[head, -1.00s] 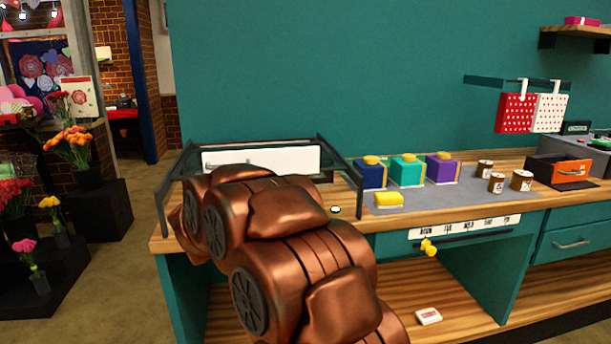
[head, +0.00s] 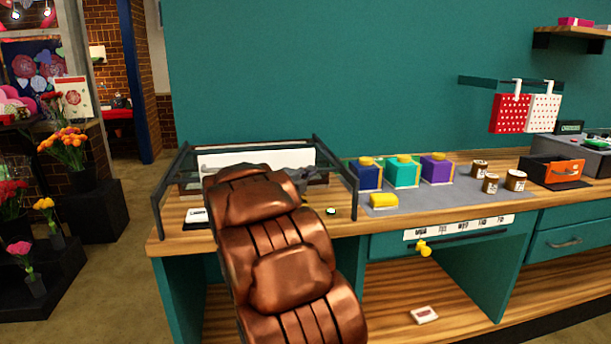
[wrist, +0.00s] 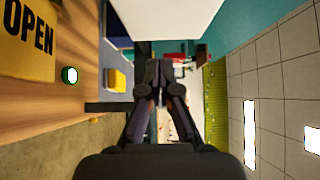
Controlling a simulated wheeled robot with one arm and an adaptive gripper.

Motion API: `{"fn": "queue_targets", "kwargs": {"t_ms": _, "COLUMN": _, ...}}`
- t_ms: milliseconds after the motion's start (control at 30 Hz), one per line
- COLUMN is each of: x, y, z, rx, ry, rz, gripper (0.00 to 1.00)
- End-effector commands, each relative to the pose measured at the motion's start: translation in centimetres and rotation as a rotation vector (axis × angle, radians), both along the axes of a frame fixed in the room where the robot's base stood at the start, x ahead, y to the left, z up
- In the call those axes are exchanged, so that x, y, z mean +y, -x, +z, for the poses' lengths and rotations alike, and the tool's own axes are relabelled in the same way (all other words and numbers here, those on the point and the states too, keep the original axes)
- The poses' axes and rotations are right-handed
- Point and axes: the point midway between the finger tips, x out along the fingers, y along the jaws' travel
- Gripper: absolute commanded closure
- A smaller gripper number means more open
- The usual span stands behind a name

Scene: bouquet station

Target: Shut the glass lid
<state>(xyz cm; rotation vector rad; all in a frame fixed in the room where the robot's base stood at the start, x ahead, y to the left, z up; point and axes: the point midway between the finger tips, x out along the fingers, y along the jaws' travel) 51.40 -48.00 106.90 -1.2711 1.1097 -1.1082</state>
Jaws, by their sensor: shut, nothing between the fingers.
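The glass case with a dark frame (head: 352,182) stands at the left end of the wooden counter. Its glass is too clear to trace, so I cannot tell the lid's exact angle. A white panel (head: 290,158) shows at the back of the case. My gripper (head: 301,180) is mostly hidden behind my copper arm, near the right part of the frame. In the wrist view my gripper (wrist: 160,72) has its fingers together and empty. I cannot tell whether it touches the frame.
A small round button (head: 331,211) with green on it sits right of my arm; it also shows in the wrist view (wrist: 70,75). Blue, teal and purple boxes stand on a grey mat (head: 440,200) to the right. A yellow OPEN sign (wrist: 28,45) fills the wrist view's left corner.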

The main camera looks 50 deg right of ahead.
Motion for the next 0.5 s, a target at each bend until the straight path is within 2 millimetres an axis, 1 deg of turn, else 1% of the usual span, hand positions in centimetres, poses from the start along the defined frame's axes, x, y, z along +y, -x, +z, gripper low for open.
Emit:
{"fn": "queue_targets", "kwargs": {"t_ms": 100, "x": -0.7, "y": -0.8, "z": 0.2, "rx": -0.002, "ry": 0.002, "rz": -0.002, "gripper": 1.0}}
{"fn": "queue_targets", "kwargs": {"t_ms": 300, "x": -1.4, "y": -1.8, "z": 0.0, "rx": 0.0, "ry": 0.0, "rz": -0.001, "gripper": 1.0}}
{"fn": "queue_targets", "kwargs": {"t_ms": 500, "x": -1.6, "y": -2.1, "z": 0.0, "rx": -0.001, "ry": -0.001, "rz": 0.0, "gripper": 1.0}}
